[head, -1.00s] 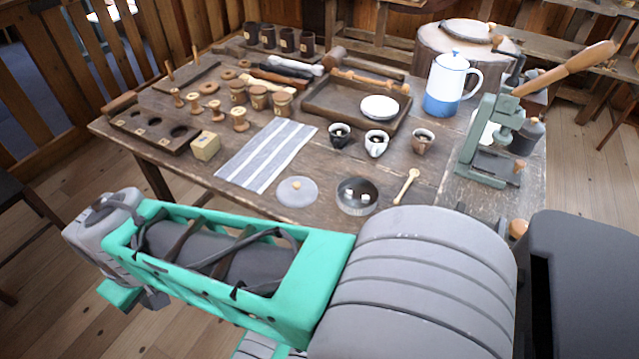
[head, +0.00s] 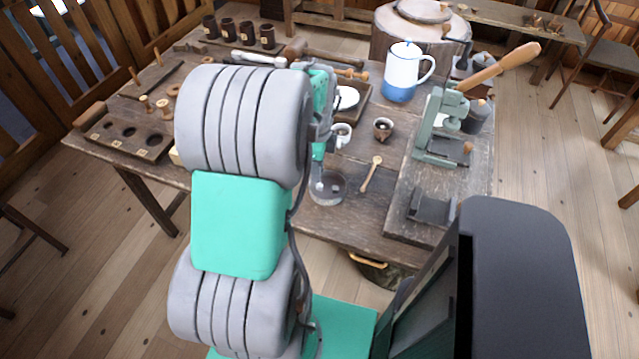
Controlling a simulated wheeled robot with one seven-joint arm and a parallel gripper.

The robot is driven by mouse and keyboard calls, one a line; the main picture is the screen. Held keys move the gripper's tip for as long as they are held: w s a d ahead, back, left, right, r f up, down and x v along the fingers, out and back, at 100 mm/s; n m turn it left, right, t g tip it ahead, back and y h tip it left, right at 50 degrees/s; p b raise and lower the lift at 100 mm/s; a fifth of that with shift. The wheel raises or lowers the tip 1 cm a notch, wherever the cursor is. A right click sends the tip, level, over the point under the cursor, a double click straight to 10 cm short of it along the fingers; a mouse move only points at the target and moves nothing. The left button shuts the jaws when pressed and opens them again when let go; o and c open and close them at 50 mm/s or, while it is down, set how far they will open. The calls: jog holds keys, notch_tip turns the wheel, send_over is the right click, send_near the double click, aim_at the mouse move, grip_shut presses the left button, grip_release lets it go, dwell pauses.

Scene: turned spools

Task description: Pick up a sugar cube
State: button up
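The sugar cubes are in a small round bowl (head: 342,194) near the front edge of the table. The cubes are small and pale; only a faint light patch shows inside the bowl now, so I cannot make out each cube. My gripper (head: 318,178) points down at the left side of the bowl, by or over its rim. My own arm hides much of it, and I cannot tell whether its fingers are apart or hold anything.
A wooden spoon (head: 371,174) lies right of the bowl. Small cups, one white (head: 342,136) and one brown (head: 383,128), stand behind it. A green lever press (head: 440,125) and a blue-white jug (head: 403,72) stand right and behind. My arm hides the table's middle left.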

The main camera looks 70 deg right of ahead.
aim_at(318, 185)
notch_tip(318, 185, down, 5)
jog(key=shift+s+r, duration=0.1)
grip_shut()
dwell(0.3)
